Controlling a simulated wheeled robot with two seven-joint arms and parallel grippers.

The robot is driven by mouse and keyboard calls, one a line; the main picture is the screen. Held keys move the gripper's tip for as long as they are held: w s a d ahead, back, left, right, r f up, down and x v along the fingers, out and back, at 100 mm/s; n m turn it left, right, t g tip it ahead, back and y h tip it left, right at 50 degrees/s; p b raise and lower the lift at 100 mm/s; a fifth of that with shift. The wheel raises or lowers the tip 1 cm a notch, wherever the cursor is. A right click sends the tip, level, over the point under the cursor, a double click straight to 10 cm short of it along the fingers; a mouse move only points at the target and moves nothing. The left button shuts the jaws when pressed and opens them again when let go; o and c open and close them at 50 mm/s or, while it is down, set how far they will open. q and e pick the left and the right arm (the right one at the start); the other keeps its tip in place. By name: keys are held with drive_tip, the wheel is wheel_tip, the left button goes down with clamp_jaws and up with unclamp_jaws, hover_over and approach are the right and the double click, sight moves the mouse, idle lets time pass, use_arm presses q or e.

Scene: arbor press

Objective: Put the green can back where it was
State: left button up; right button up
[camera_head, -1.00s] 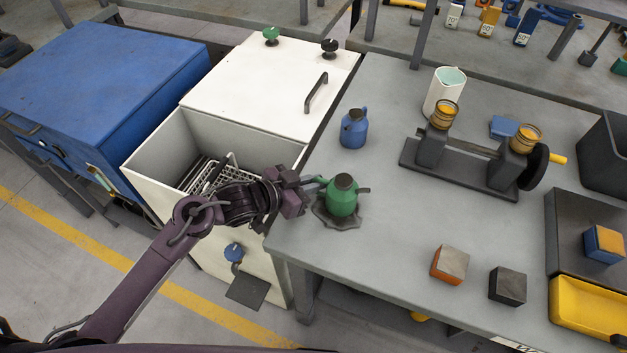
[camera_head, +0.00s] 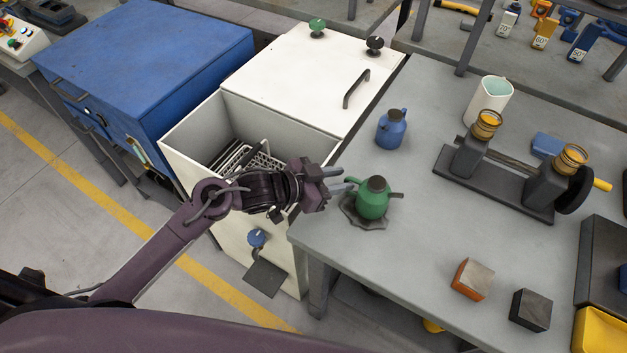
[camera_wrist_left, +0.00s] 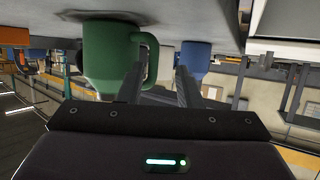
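The green can (camera_head: 372,200) stands upright on a dark, irregular patch (camera_head: 352,214) near the left edge of the grey table. Its green handle points left, towards my left gripper. My left gripper (camera_head: 340,182) is just left of the can, with its fingers apart and nothing clearly held. In the left wrist view the green can (camera_wrist_left: 108,58) appears upside down with its handle near the spread fingers of the gripper (camera_wrist_left: 158,84). I cannot tell whether a finger touches the handle. My right gripper is not in view.
A blue can (camera_head: 391,130) stands behind the green one. A white cabinet (camera_head: 300,75) with an open drawer is left, beside a blue cabinet (camera_head: 150,60). A dark fixture (camera_head: 500,180), a white pitcher (camera_head: 488,100), an orange block (camera_head: 472,279) and a black block (camera_head: 531,310) stand right.

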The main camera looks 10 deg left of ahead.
use_arm(q)
drive_tip(key=v, duration=0.8)
drive_tip(key=shift+s+a+b, duration=0.25)
drive_tip(key=shift+b, duration=0.15)
drive_tip(key=shift+s+a+r, duration=0.35)
drive_tip(key=shift+a+r, duration=0.05)
